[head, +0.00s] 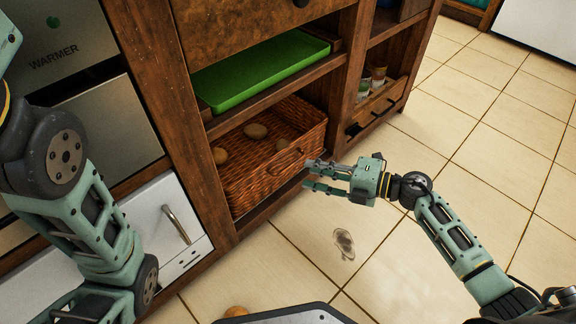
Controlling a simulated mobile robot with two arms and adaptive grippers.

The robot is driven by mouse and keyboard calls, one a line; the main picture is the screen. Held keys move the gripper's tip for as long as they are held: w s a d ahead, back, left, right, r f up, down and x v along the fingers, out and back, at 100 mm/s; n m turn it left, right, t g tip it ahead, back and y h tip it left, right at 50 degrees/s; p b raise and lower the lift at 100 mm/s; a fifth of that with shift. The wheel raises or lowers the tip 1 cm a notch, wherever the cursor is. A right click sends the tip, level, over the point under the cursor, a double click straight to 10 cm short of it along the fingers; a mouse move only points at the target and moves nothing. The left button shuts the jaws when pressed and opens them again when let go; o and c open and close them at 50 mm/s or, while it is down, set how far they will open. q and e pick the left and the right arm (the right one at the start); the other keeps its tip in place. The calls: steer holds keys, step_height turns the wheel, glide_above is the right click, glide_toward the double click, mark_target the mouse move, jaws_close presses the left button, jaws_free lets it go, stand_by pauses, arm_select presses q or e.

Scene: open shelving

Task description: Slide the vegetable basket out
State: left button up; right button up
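The brown wicker vegetable basket (262,178) sits on the lower shelf of the wooden shelving, under the green tray. Several pale round vegetables (256,131) lie in it. A handle (290,160) shows on its front face. My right gripper (308,174) is in front of the basket's front face near its right end, fingers pointing left toward it. The fingers look apart with a gap between them; I cannot tell whether they touch the basket. My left arm comes in at the left edge, and its gripper does not show.
A green tray (262,70) lies on the shelf above the basket. A small drawer with jars (376,78) is to the right. A white drawer with a metal handle (177,224) is at lower left. A round orange-brown object (236,311) lies low in the picture. The tiled floor is mostly clear.

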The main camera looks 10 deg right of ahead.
steer(key=b+x, duration=0.1)
steer(key=x, duration=0.5)
steer(key=shift+s+b, duration=0.1)
steer(key=shift+b, duration=0.2)
steer(key=shift+c, duration=0.5)
jaws_close()
